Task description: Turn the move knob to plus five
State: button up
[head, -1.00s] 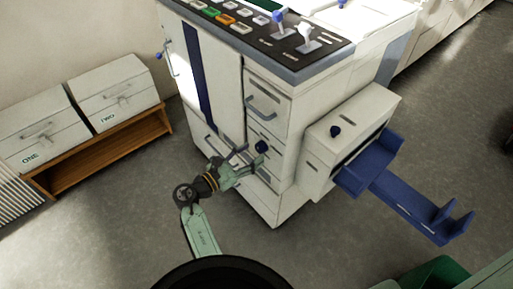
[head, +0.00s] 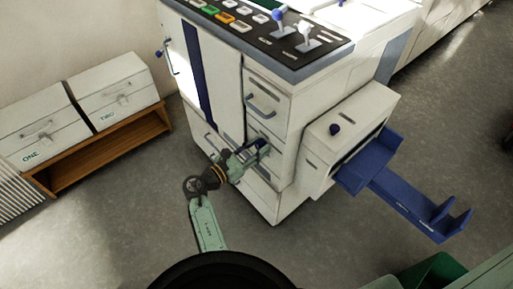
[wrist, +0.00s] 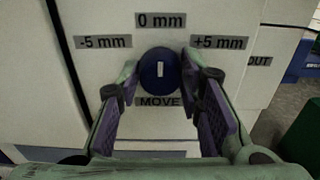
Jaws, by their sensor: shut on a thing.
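The move knob (wrist: 159,76) is a round dark blue knob with a white mark on its face. The mark stands upright, toward the "0 mm" label (wrist: 165,20). The "+5 mm" label (wrist: 218,43) is up and right of the knob, "-5 mm" (wrist: 102,42) up and left, "MOVE" (wrist: 160,101) below. My gripper (wrist: 160,85) has one finger on each side of the knob and is shut on it. In the head view my gripper (head: 255,152) is at the machine's lower front, where its fingers mostly hide the knob.
The white machine (head: 222,60) has a drawer handle (head: 262,104) above my gripper. A side box (head: 345,125) with a blue tray (head: 415,205) juts out at the right. Boxes marked ONE (head: 38,125) and TWO (head: 115,92) sit on a wooden shelf at the left. The floor between is clear.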

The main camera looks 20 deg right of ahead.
jog(key=c, duration=0.5)
jog(key=shift+m, duration=0.3)
jog(key=m+b, duration=0.2)
jog(key=m, duration=0.3)
jog(key=shift+f+m+b, duration=0.15)
jog(key=shift+m+b, duration=0.2)
jog(key=shift+m, duration=0.05)
jog(key=m+b, duration=0.2)
jog(key=m, duration=0.1)
jog(key=shift+m+b, duration=0.75)
jog(key=shift+m, duration=0.45)
jog(key=o, duration=1.2)
